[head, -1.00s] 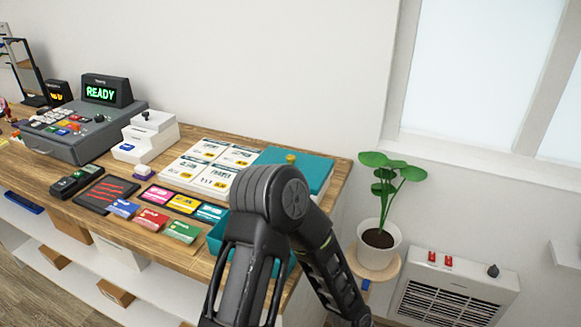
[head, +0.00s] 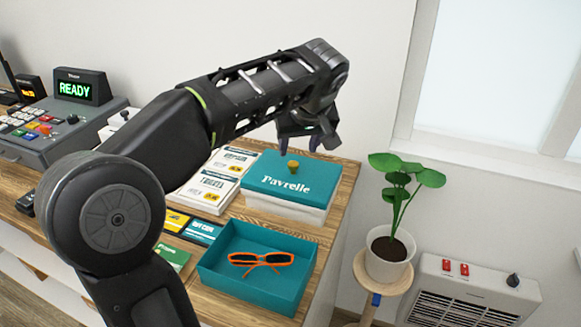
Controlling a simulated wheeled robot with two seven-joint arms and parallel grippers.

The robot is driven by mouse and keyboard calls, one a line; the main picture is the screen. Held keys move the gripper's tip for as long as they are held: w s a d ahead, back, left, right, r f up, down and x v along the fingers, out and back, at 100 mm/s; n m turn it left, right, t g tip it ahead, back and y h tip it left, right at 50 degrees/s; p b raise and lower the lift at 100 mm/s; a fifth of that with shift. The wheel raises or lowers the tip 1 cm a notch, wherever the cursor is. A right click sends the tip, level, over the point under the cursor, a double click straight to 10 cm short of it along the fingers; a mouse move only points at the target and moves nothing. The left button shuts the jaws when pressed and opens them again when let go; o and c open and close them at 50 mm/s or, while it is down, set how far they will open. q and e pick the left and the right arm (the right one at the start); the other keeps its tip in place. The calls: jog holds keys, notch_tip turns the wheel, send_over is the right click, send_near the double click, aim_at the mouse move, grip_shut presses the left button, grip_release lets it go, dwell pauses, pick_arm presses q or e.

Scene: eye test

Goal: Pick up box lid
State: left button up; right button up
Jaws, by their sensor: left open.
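The teal box lid (head: 281,184), lettered "Pavrelle" with a small yellow-brown knob (head: 293,165) on top, lies on a white stack or base (head: 285,207) at the right end of the wooden counter. An open teal box (head: 215,277) stands in front of it with orange sunglasses (head: 262,259) inside. My left gripper (head: 300,143) is open and empty, pointing down just above and behind the knob, apart from it as far as I can tell. My left arm crosses the view from lower left. My right gripper is not in view.
Printed cards (head: 207,197) lie left of the lid, partly hidden by my arm. A register with a READY display (head: 75,91) stands at the left. A potted plant (head: 388,250) on a stand and a white heater (head: 470,285) are right of the counter.

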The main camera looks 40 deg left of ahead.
aim_at(293, 163)
pick_arm(q)
jog(key=shift+x, duration=1.5)
jog(key=shift+p+x, duration=0.65)
jog(key=shift+x, duration=1.95)
grip_shut()
